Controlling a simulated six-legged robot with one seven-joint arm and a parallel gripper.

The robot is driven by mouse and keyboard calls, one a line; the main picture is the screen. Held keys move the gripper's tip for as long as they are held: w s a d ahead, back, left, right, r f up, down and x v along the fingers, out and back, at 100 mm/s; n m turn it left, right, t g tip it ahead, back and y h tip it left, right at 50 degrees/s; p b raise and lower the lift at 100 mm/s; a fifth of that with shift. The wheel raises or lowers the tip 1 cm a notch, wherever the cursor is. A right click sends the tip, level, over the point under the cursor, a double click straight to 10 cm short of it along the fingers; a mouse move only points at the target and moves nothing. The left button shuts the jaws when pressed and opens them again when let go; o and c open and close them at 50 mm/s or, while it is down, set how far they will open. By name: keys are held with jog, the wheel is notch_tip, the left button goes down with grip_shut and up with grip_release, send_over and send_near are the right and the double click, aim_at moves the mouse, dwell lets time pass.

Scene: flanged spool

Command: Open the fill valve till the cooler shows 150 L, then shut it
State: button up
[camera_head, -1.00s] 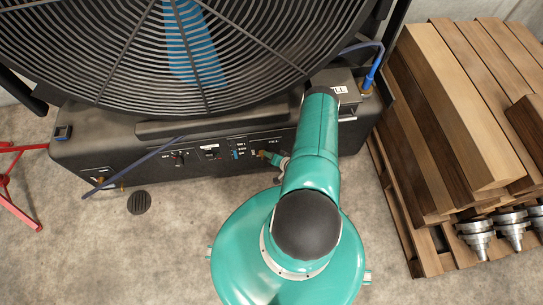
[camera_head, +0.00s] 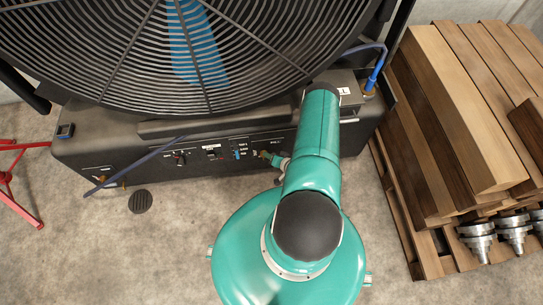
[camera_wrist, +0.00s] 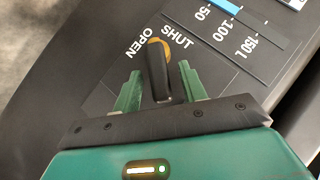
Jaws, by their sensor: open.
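The fill valve has a black lever (camera_wrist: 159,80) on a brass stem (camera_wrist: 160,48), on the cooler's dark front panel. OPEN is printed to the left of the stem and SHUT above and right. My gripper (camera_wrist: 157,82) is open, with one green finger on each side of the lever, apparently not closed on it. The gauge (camera_wrist: 232,32) beside it is marked 50, 100 and 150 L. In the head view, the cooler (camera_head: 215,165) stands ahead, and my arm partly hides the valve area.
A large fan grille (camera_head: 190,60) rises above the cooler's base. A pallet of timber (camera_head: 450,120) with metal spools (camera_head: 478,235) stands right. A red stand (camera_head: 12,185) is at the left. A floor drain (camera_head: 140,202) lies in front of the cooler; the concrete around it is clear.

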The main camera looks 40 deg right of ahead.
jog(key=v, duration=1.3)
jog(key=shift+s, duration=0.1)
